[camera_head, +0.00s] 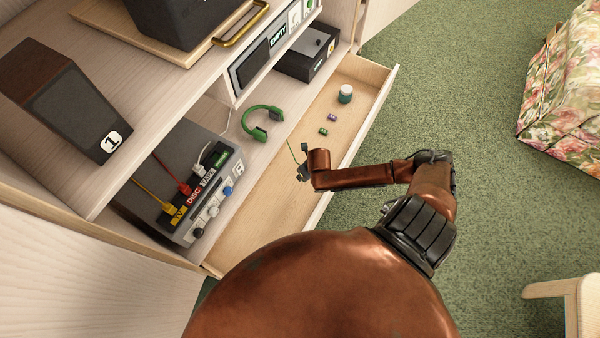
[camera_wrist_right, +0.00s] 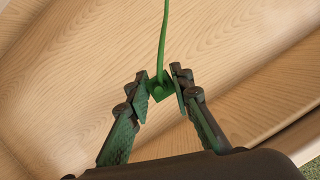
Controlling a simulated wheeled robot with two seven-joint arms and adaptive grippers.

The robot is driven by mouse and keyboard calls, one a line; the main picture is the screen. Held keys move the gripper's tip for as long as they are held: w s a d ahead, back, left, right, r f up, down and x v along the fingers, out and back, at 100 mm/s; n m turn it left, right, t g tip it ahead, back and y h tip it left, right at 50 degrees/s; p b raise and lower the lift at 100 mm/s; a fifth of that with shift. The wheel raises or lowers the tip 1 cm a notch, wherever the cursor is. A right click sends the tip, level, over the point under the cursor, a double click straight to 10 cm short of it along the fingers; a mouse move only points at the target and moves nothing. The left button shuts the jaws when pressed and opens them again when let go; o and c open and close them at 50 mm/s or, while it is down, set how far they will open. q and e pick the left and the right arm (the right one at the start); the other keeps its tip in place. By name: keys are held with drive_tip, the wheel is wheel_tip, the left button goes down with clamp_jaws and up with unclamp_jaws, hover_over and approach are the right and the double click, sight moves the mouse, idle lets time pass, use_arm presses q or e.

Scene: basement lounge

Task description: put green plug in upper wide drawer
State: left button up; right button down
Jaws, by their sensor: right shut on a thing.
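The green plug (camera_wrist_right: 160,90) is between the fingertips of my right gripper (camera_wrist_right: 162,86), which is shut on it. A thin green cable (camera_wrist_right: 164,40) runs up from the plug, and it also shows as a thin line in the head view (camera_head: 292,152). In the head view my right gripper (camera_head: 302,164) is over the open wide drawer (camera_head: 262,218). The pale wooden drawer floor fills the wrist view behind the plug. The plug's height above the floor is hard to tell. My left gripper is not in view.
The drawer holds a teal jar (camera_head: 345,94), a purple item (camera_head: 332,117) and a green item (camera_head: 323,131). Green headphones (camera_head: 262,122) lie on the shelf beside a grey device (camera_head: 190,180) with yellow, red and white plugs. A black box (camera_head: 306,54) stands farther back.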

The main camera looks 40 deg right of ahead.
drive_tip(key=w+f, duration=0.1)
drive_tip(key=w+d+f+b, duration=0.1)
drive_tip(key=f, duration=0.1)
drive_tip(key=w+d+f+b, duration=0.1)
drive_tip(key=f, duration=0.1)
drive_tip(key=shift+d+f, duration=0.1)
drive_tip(key=shift+w+d+f, duration=0.15)
drive_tip(key=shift+w+f, duration=0.1)
wheel_tip(320, 180, down, 2)
drive_tip(key=shift+f+b, duration=0.1)
drive_tip(key=shift+b, duration=0.45)
drive_tip(key=shift+f, duration=0.45)
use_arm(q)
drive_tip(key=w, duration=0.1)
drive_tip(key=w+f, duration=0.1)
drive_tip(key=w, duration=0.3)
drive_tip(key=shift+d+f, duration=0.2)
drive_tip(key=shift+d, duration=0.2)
use_arm(e)
drive_tip(key=shift+r, duration=0.1)
drive_tip(key=c, duration=1.7)
unclamp_jaws()
